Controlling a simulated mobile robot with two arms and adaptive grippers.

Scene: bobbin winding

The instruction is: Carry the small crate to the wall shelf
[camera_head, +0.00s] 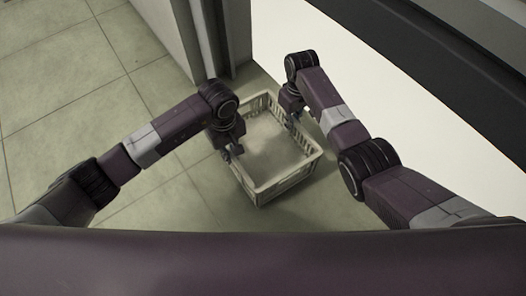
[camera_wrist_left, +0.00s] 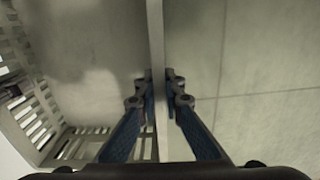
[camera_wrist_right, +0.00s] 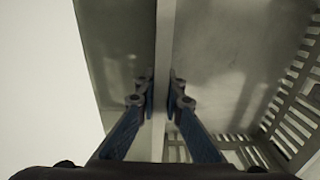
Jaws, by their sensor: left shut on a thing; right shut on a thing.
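The small crate (camera_head: 283,184) is pale, with slotted walls, and looks empty in the head view. My left gripper (camera_head: 232,153) is shut on the crate's left rim; in the left wrist view its fingers (camera_wrist_left: 160,88) pinch the wall (camera_wrist_left: 156,40) from both sides. My right gripper (camera_head: 293,117) is at the opposite rim; in the right wrist view its fingers (camera_wrist_right: 161,90) pinch the wall (camera_wrist_right: 165,40). The crate hangs between both arms and looks roughly level. How high it is above the floor I cannot tell. I see no wall shelf.
A tiled floor (camera_head: 75,80) lies open at the left. A wall edge with a dark post (camera_head: 212,40) stands just beyond the crate. A bright white surface (camera_head: 300,40) and a dark band (camera_head: 440,60) run along the right, close to my right arm.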

